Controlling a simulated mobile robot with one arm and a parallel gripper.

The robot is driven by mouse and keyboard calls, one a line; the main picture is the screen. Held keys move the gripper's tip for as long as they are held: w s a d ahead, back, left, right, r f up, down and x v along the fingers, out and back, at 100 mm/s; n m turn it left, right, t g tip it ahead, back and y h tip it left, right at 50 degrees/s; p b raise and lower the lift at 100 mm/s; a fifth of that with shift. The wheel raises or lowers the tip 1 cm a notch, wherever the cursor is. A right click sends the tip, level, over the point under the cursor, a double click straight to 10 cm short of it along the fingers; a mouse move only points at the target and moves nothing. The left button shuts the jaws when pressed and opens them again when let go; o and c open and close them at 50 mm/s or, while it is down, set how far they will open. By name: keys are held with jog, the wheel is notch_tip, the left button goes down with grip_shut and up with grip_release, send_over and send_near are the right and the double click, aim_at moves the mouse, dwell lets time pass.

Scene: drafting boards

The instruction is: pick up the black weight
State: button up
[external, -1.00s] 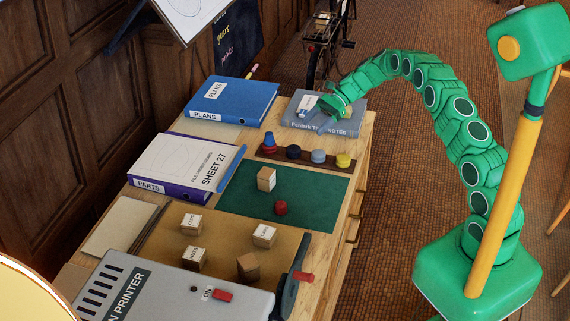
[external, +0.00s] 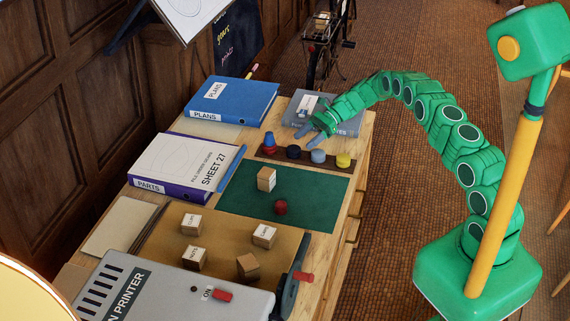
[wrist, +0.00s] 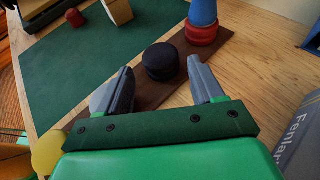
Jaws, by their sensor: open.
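The black weight (external: 293,151) stands on a dark wooden strip (external: 268,154) with other coloured weights. It also shows in the wrist view as a round black piece (wrist: 161,61), just beyond and between my fingertips. My gripper (external: 308,133) is open and empty, above and just behind the strip. In the wrist view my gripper (wrist: 158,70) has one grey finger on each side of the black weight's line. I cannot tell whether either finger touches it.
A blue piece on a red weight (wrist: 202,32) stands close to the right finger. A blue-grey weight (external: 318,156) and a yellow weight (external: 343,160) stand right of the black one. A grey book (external: 349,127) lies behind. The green mat (external: 325,190) has free room.

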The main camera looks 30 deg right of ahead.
aim_at(295, 147)
jog(key=shift+x, duration=2.3)
jog(key=c, duration=1.1)
jog(key=shift+c, duration=0.6)
jog(key=shift+r, duration=0.15)
